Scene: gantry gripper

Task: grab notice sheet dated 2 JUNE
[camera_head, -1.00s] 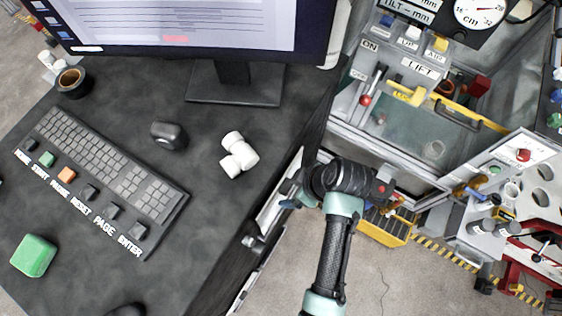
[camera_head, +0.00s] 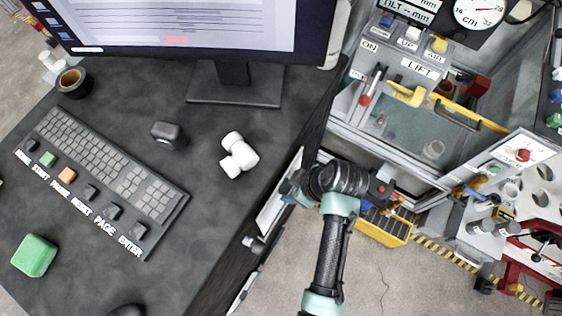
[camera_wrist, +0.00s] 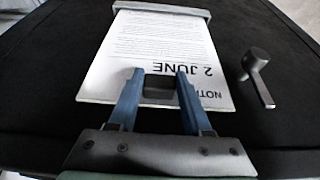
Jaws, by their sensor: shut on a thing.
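The notice sheet (camera_wrist: 160,42) is white with printed lines and shows "2 JUNE" and part of "NOTI", upside down in the wrist view. Its upper end in that view is under a grey clip bar (camera_wrist: 160,9) on a dark panel. The fingers cover part of the heading. In the head view my gripper (camera_head: 288,188) is at the desk's right side, by the pale edge of the sheet (camera_head: 276,205).
A dark handle (camera_wrist: 257,75) sticks out beside the sheet. The desk (camera_head: 205,210) carries a keyboard (camera_head: 105,170), a monitor (camera_head: 190,25) and white pieces (camera_head: 238,155). A lift machine (camera_head: 415,125) stands close on the right of my arm.

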